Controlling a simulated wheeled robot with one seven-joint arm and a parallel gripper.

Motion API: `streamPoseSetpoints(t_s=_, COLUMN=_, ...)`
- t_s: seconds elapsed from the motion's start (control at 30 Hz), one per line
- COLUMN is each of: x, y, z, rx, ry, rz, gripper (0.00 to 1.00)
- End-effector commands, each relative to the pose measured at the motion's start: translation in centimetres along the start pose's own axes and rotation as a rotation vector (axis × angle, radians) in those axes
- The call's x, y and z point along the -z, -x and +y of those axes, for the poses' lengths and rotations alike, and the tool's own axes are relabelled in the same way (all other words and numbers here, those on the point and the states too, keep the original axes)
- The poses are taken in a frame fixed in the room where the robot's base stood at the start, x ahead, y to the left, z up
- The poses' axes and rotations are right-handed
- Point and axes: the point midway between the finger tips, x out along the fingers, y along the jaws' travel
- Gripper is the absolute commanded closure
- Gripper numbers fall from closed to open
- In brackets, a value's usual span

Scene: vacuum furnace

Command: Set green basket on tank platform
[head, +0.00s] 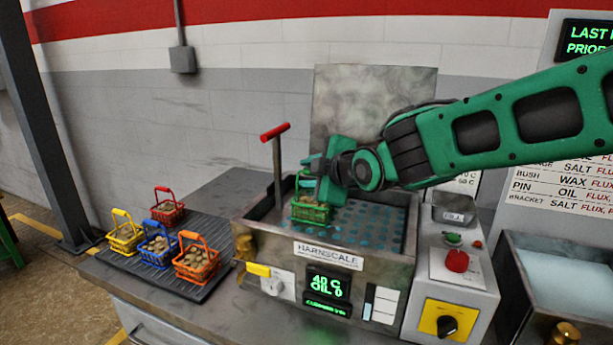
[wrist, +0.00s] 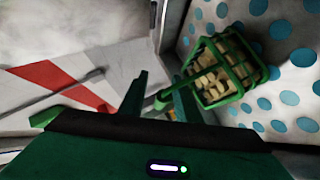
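The green basket (head: 312,209), filled with small brass-coloured parts, is inside the open tank at its left end, over the blue-dotted platform (head: 368,222). It looks upright; whether its base touches the platform is hard to tell. My gripper (head: 312,168) is just above the basket, at its handle. In the wrist view the basket (wrist: 222,78) is right of my gripper (wrist: 160,84). The two fingers stand apart there, with the green handle (wrist: 164,97) reaching between them and a visible gap around it. The gripper hides part of the handle in the head view.
Yellow (head: 125,236), blue (head: 158,248), orange (head: 197,262) and red (head: 168,208) baskets stand on a dark ribbed mat (head: 118,262) at left. A red-topped lever (head: 277,150) rises at the tank's left end. A control box (head: 455,275) stands right of the tank.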

Motion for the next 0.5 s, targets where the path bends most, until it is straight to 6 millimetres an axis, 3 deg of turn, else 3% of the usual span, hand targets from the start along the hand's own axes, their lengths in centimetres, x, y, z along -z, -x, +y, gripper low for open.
streamPoseSetpoints(t_s=0.5, x=0.0, y=7.3, z=0.1, rx=-0.004, ry=0.001, rz=0.001, gripper=0.70)
